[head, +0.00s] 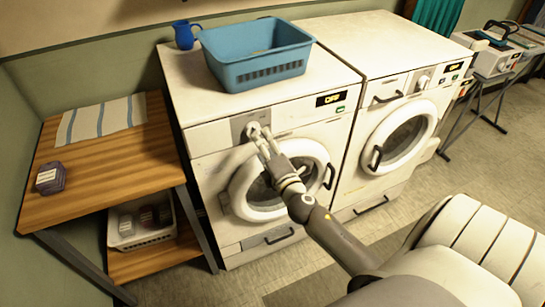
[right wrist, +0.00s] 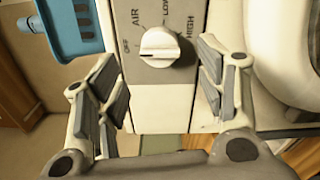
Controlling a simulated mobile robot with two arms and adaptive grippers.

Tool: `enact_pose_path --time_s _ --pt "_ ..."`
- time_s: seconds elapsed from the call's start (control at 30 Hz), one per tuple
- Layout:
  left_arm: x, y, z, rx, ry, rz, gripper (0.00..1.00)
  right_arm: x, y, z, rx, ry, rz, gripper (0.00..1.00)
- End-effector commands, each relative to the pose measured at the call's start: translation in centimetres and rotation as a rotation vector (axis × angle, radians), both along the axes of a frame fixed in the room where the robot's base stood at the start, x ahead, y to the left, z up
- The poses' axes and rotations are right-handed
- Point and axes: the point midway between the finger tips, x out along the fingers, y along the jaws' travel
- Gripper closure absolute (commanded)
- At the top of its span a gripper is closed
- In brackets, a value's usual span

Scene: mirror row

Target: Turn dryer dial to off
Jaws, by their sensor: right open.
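The dryer dial (head: 253,130) is a round white knob on a grey panel at the upper front of the left white machine (head: 215,135). In the right wrist view the dial (right wrist: 158,48) has the words OFF, AIR, LOW and HIGH around it. I cannot tell for sure which word it points at. My right gripper (head: 264,143) is open in front of the dial. In the right wrist view its fingers (right wrist: 162,75) stand to either side of the dial, apart from it, with nothing between them. My left gripper is not in view.
A blue basket (head: 258,72) and a blue jug (head: 186,35) stand on the left machine. A second white machine (head: 375,45) stands to its right. A wooden shelf unit (head: 105,165) with a striped cloth (head: 100,118) is at the left. Floor is clear in front.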

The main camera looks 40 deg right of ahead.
Motion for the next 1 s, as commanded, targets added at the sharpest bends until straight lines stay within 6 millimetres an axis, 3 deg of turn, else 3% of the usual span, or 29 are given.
enact_pose_path --time_s 0.2,0.4,1.0 --pt "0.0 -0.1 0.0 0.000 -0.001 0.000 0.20 -3.8 0.9 -0.1 0.001 0.003 -0.002 0.36" --pt "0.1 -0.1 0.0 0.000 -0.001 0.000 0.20 -5.6 1.3 0.0 -0.001 0.001 -0.001 0.36" --pt "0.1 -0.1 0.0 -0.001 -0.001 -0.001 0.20 -6.0 1.5 0.0 -0.001 0.000 0.000 0.36"
